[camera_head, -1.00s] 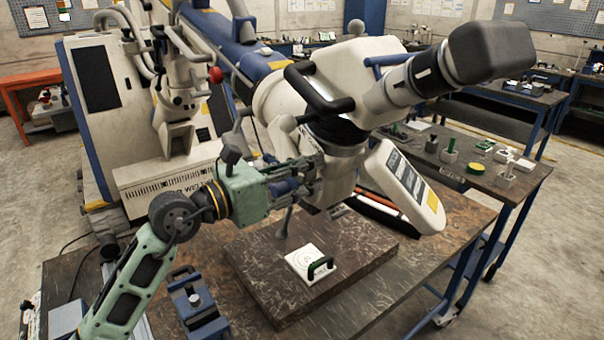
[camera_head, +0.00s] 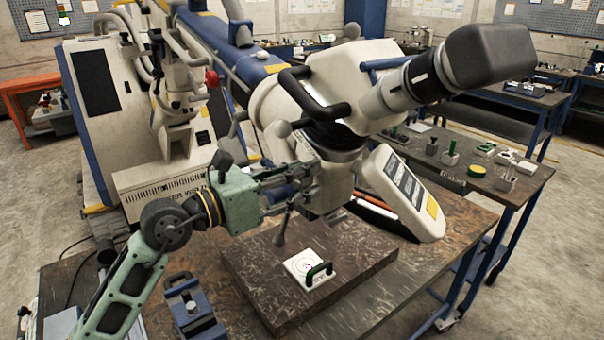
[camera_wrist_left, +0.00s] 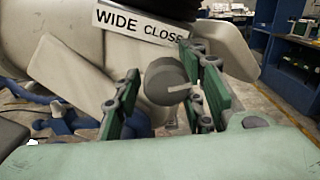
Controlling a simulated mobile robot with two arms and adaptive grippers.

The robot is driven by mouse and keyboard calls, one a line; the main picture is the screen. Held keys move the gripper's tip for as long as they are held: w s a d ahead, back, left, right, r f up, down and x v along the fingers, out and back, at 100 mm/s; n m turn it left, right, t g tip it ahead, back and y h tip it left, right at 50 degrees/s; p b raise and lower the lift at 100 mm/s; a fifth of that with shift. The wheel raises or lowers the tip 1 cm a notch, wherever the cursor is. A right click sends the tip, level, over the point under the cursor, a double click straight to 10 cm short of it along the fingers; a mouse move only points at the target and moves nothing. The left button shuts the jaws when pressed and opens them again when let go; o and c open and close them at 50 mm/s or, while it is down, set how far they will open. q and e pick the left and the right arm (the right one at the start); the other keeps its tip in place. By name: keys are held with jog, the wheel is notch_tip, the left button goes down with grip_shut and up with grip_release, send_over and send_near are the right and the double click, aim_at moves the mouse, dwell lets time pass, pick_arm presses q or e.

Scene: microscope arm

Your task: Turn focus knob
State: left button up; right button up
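The white microscope head (camera_head: 360,75) hangs above the table on its thick arm. In the left wrist view a dark grey round knob (camera_wrist_left: 166,80) with a pale mark sits below a "WIDE CLOSE" label (camera_wrist_left: 143,24) on the white housing. My left gripper (camera_head: 303,182) is at the left side of the microscope's lower body. In the left wrist view its green-padded fingers (camera_wrist_left: 160,98) are apart, with the knob seen between them, nearer the right finger. I cannot tell whether that finger touches it. The knob is hard to make out in the head view. My right gripper is not in view.
A dark block (camera_head: 350,245) on the table (camera_head: 455,240) holds a white plate with a dark handle (camera_head: 310,272). A blue vise-like tool (camera_head: 190,308) is at the front left. A control panel (camera_head: 405,190) hangs at the microscope's right. A side bench (camera_head: 515,185) holds small items.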

pick_arm(q)
jog(key=v, duration=1.2)
jog(key=shift+w+a, duration=0.1)
jog(key=shift+w, duration=0.05)
